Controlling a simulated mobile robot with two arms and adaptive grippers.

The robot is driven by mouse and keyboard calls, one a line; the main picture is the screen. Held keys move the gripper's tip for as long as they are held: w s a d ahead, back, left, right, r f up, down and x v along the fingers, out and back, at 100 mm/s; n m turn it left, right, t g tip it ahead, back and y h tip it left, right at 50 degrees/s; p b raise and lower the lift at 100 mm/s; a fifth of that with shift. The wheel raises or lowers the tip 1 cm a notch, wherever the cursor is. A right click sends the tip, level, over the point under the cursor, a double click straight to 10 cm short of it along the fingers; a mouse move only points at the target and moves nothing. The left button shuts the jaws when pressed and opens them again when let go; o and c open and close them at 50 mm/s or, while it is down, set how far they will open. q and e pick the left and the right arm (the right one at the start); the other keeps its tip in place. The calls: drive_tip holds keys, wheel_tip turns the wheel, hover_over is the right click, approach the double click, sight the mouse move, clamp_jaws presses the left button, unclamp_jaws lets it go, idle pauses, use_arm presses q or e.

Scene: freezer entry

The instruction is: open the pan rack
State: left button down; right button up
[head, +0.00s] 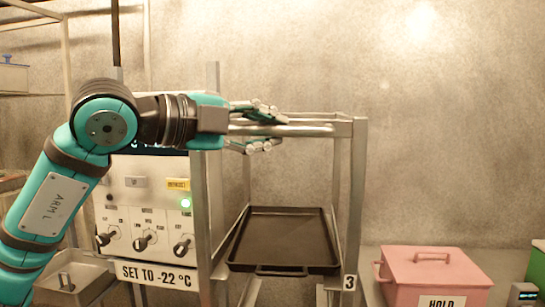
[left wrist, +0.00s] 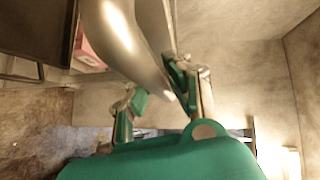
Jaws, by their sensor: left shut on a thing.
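The pan rack (head: 359,185) is a metal frame with the label 3 on its front right post. A dark pan (head: 285,237) lies flat low inside it. A grey metal bar (head: 312,131) runs across the top front of the rack. My left gripper (head: 274,131) is shut on this bar, one finger above it and one below. In the left wrist view a shiny metal bar (left wrist: 132,45) passes between the fingers of my left gripper (left wrist: 158,85). My right gripper is in neither view.
A control panel (head: 147,205) with knobs and a green light stands left of the rack, above a sign (head: 157,273) reading SET TO -22 °C. A pink lidded box (head: 435,271) labelled HOLD stands to the right. A grey bin (head: 75,277) is at lower left.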

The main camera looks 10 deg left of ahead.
use_arm(q)
drive_tip(key=s+b, duration=0.2)
drive_tip(key=s, duration=0.4)
drive_tip(key=shift+s+f+b, duration=0.15)
drive_tip(key=shift+f+b, duration=0.2)
drive_tip(key=shift+b, duration=0.05)
drive_tip(key=c, duration=1.2)
unclamp_jaws()
drive_tip(key=shift+r, duration=0.1)
drive_tip(key=shift+c, duration=0.2)
drive_tip(key=shift+r, duration=0.1)
drive_tip(key=v, duration=1.2)
drive_tip(key=shift+a, duration=0.1)
